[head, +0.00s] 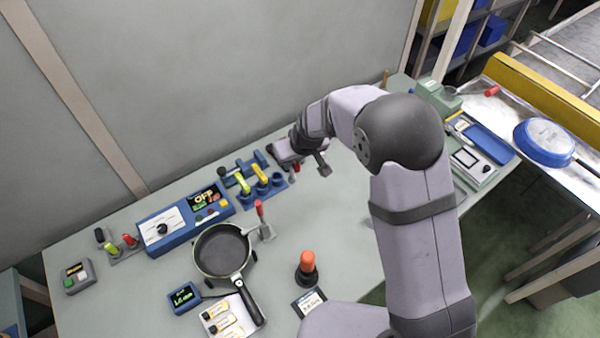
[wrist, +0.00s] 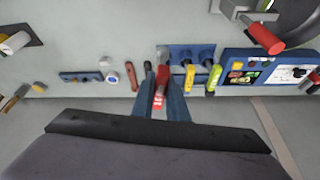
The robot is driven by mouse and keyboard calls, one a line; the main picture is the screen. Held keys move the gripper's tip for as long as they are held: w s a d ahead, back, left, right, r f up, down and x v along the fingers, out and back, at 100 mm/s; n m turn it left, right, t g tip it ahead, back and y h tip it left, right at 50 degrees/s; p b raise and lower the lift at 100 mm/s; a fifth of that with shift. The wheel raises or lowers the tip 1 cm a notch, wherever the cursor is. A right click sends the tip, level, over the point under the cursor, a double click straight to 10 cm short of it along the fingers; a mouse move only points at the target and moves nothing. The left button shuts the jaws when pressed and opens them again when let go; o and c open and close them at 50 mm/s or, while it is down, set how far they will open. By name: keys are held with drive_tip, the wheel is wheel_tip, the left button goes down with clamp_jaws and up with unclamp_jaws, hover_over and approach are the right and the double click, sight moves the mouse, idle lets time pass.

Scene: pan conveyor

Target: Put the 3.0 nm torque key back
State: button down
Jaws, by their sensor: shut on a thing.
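My gripper (wrist: 160,95) is shut on a red-handled key (wrist: 159,99), with one finger on each side of the handle. A pale mark shows on the handle, too small to read. In the head view the red key (head: 296,169) is a small spot below my gripper (head: 308,165), mostly hidden by it. The blue key rack (head: 249,200) is just left of the gripper and holds two yellowish-handled keys. In the wrist view the yellow key (wrist: 190,77) and yellow-green key (wrist: 214,78) stand beside the held key. I cannot tell whether the red key touches the rack.
A blue control box (head: 178,223) stands left of the rack. A black pan (head: 222,250) and a red-handled tool (head: 260,209) are in front. An orange-handled tool (head: 307,262) stands nearer. The bench (head: 340,215) is clear right of the rack.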

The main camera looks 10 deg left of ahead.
drive_tip(key=w+a+f+n+b, duration=0.1)
drive_tip(key=w+a, duration=0.5)
drive_tip(key=shift+a+f, duration=0.35)
drive_tip(key=shift+s+f, duration=0.1)
drive_tip(key=shift+f+b, duration=1.45)
drive_tip(key=shift+f, duration=0.7)
drive_tip(key=shift+f+b, duration=1.8)
drive_tip(key=shift+f, duration=0.45)
drive_tip(key=c, duration=1.7)
unclamp_jaws()
drive_tip(key=shift+o, duration=0.2)
drive_tip(key=b+v, duration=0.2)
drive_tip(key=v, duration=0.5)
drive_tip(key=shift+r+b, duration=0.15)
drive_tip(key=shift+b, duration=0.2)
drive_tip(key=shift+s+d, duration=0.1)
drive_tip(key=shift+d, duration=0.05)
